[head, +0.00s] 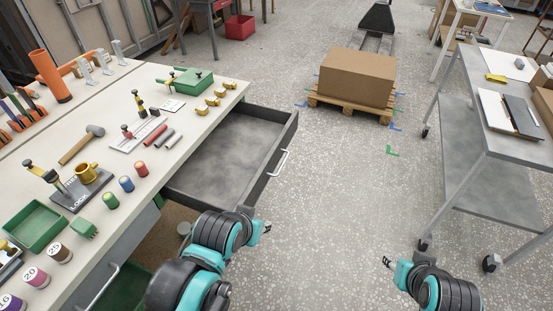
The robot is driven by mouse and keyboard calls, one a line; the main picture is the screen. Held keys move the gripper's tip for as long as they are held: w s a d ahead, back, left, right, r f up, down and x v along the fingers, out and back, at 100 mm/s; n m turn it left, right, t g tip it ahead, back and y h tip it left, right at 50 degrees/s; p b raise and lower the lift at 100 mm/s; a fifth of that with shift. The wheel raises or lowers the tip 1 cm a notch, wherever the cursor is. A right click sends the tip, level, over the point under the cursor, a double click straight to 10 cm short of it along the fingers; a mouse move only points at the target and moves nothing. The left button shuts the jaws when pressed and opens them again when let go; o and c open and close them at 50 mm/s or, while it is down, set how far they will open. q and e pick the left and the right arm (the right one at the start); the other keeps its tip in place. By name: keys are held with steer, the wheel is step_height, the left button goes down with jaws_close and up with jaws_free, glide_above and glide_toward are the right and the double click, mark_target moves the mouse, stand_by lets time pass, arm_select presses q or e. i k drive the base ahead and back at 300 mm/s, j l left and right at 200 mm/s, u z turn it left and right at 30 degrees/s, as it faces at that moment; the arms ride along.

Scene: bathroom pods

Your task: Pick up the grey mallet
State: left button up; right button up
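The grey mallet (82,143) lies on the workbench at the left in the head view. Its grey head points to the back right and its wooden handle to the front left. My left gripper (265,228) is in front of the open drawer, well to the right of the mallet and apart from it. My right gripper (387,262) is over the floor at the lower right, far from the bench. Both grippers' fingers are small and dark here, so their opening is unclear. Nothing is seen held in either.
An open, empty drawer (225,150) juts from the workbench (150,85). Near the mallet are a clamp stand (75,190), several coloured cylinders and a green tray (36,227). A box (357,78) on a pallet stands behind. A grey trolley (450,125) is at right. The middle floor is clear.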

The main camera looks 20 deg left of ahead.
mark_target(92, 130)
steer(key=u, duration=2.05)
